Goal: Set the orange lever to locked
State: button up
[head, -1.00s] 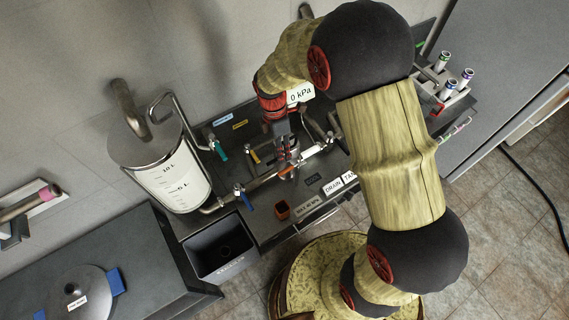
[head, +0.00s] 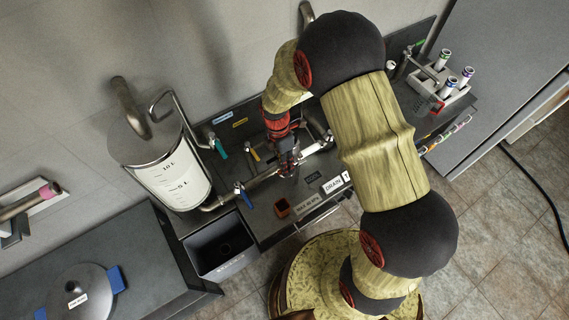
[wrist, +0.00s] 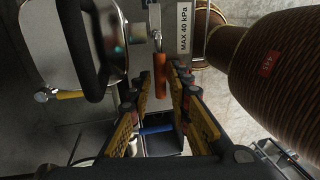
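The orange lever (wrist: 160,74) shows in the wrist view as a slim handle running down from a metal pivot. My gripper (wrist: 158,86) is open, with one finger on each side of the lever in the picture. I see gaps on both sides, and cannot tell whether its tips reach the lever's depth. In the head view my gripper (head: 287,166) is over the pipework in the middle of the bench, and I cannot make out the lever there. Any locked marking is not readable.
A blue-handled valve (head: 243,194), a teal handle (head: 220,149) and a yellow handle (head: 256,155) are close by. Tubes stand in a rack (head: 440,92) right.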

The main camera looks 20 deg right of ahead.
jog(key=c, duration=0.4)
grip_shut()
dwell(0.4)
